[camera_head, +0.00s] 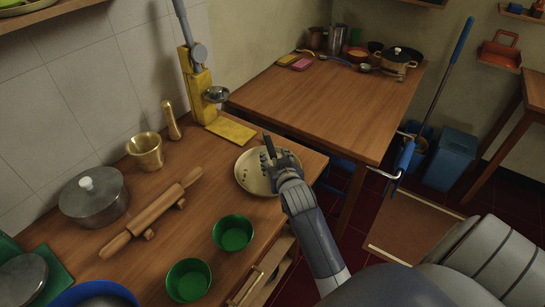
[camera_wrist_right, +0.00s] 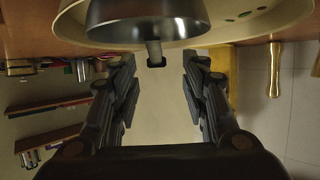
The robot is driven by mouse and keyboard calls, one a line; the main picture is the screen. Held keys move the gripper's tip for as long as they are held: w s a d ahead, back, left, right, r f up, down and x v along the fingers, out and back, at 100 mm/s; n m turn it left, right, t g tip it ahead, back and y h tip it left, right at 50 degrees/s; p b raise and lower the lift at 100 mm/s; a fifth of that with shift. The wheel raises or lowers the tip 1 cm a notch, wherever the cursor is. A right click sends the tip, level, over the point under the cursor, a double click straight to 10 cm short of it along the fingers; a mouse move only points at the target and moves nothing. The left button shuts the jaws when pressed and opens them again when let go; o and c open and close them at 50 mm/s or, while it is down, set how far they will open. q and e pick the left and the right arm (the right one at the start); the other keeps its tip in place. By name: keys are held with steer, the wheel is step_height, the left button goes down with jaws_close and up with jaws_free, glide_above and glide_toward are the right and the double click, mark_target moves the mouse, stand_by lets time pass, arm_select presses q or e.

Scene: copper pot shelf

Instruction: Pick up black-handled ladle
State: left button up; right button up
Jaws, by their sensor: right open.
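My right gripper (camera_head: 277,157) is over the shallow pale dish (camera_head: 249,183) near the counter's right edge. In the right wrist view, its two dark fingers (camera_wrist_right: 157,88) stand apart with a gap between them. A metal ladle bowl (camera_wrist_right: 145,22) shows at the top of that view, in front of the dish's rim. A short grey stem with a black end (camera_wrist_right: 157,62) shows near the fingertips, just beyond the gap. In the head view the hand hides most of the ladle, and I cannot tell handle from finger there. My left gripper is out of view.
Two green bowls (camera_head: 233,233), a rolling pin (camera_head: 150,214), a lidded pot (camera_head: 93,198) and a brass mortar (camera_head: 146,152) stand on the counter. A yellow press (camera_head: 199,92) is behind the dish. The second table (camera_head: 320,100) is mostly clear in front.

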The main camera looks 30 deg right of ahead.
mark_target(273, 154)
steer(key=shift+w+d+f, duration=0.1)
steer(key=shift+w+d, duration=0.1)
steer(key=shift+w, duration=0.15)
steer(key=x, duration=0.3)
steer(key=shift+d, duration=0.15)
steer(key=shift+w+d+f, duration=0.1)
steer(key=shift+w+f, duration=0.1)
steer(key=shift+w, duration=0.3)
steer(key=shift+c, duration=1)
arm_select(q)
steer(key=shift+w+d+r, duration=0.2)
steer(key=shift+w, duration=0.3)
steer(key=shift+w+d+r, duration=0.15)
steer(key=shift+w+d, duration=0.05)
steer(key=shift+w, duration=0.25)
arm_select(e)
jaws_close()
